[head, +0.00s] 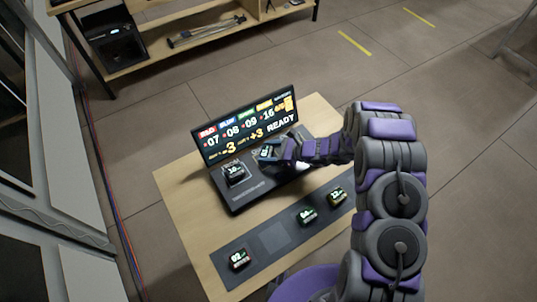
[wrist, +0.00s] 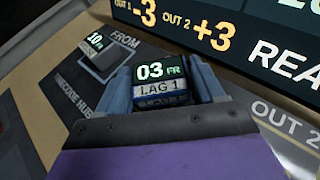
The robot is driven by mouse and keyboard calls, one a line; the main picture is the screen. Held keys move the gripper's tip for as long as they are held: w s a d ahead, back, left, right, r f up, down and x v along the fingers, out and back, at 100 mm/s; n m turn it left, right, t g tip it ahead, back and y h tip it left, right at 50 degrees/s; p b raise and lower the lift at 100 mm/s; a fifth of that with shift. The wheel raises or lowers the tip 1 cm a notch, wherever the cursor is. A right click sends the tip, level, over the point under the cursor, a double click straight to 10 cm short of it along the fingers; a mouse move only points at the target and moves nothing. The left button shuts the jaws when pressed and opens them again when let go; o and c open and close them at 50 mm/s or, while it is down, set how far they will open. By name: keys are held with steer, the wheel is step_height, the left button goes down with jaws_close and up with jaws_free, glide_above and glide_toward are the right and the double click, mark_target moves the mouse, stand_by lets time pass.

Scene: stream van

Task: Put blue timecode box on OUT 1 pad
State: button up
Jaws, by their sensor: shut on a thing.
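My gripper (head: 272,153) is over the dark console (head: 245,199), just in front of its screen. In the wrist view its two blue-grey fingers are shut on either side of the blue timecode box (wrist: 161,85). The box's face reads "03 FR" and "LAG 1", with a blue edge low down. The box looks upright. Its underside and any OUT 1 pad beneath are hidden, so I cannot tell whether it touches the console. The "OUT 2" lettering (wrist: 283,121) shows to the right of my gripper.
A "10 FR" box (head: 236,172) sits on the console's FROM pad, close left of my gripper. The screen (head: 246,128) stands close behind. The front strip (head: 272,238) holds green-lit boxes (head: 239,259) (head: 307,215) (head: 337,195), with a bare patch between them.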

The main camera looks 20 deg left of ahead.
steer(key=shift+f, duration=0.7)
steer(key=shift+r, duration=0.1)
steer(key=o, duration=1.1)
steer(key=p+v, duration=0.2)
steer(key=v, duration=1)
steer(key=shift+s, duration=0.15)
